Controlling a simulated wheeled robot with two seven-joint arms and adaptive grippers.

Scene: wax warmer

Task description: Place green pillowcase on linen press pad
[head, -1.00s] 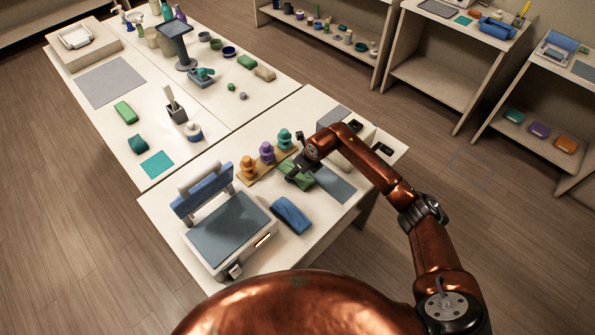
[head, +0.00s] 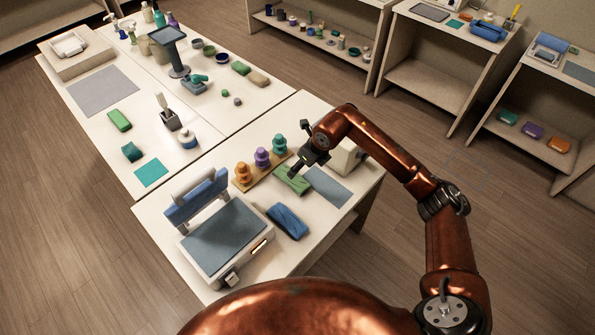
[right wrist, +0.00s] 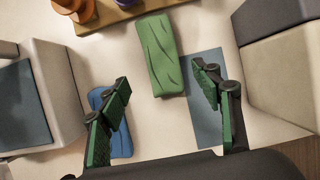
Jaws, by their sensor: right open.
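The green pillowcase (head: 294,181) is a folded green bundle on the near table, between the wooden stand of stacked pieces and a flat blue-grey mat. It also shows in the right wrist view (right wrist: 160,55), lying ahead of my open fingers. My right gripper (head: 298,168) is above the pillowcase; in the right wrist view its two fingertips (right wrist: 160,82) are wide apart and hold nothing. The linen press (head: 217,241) stands open at the table's left, its blue-grey pad (head: 222,238) bare and its lid (head: 196,198) raised. My left gripper is in no view.
A blue folded cloth (head: 287,221) lies between the press and the flat mat (head: 328,186). The wooden stand (head: 263,171) with orange, purple and teal pieces is just behind the pillowcase. A pale box (head: 346,158) stands on the right.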

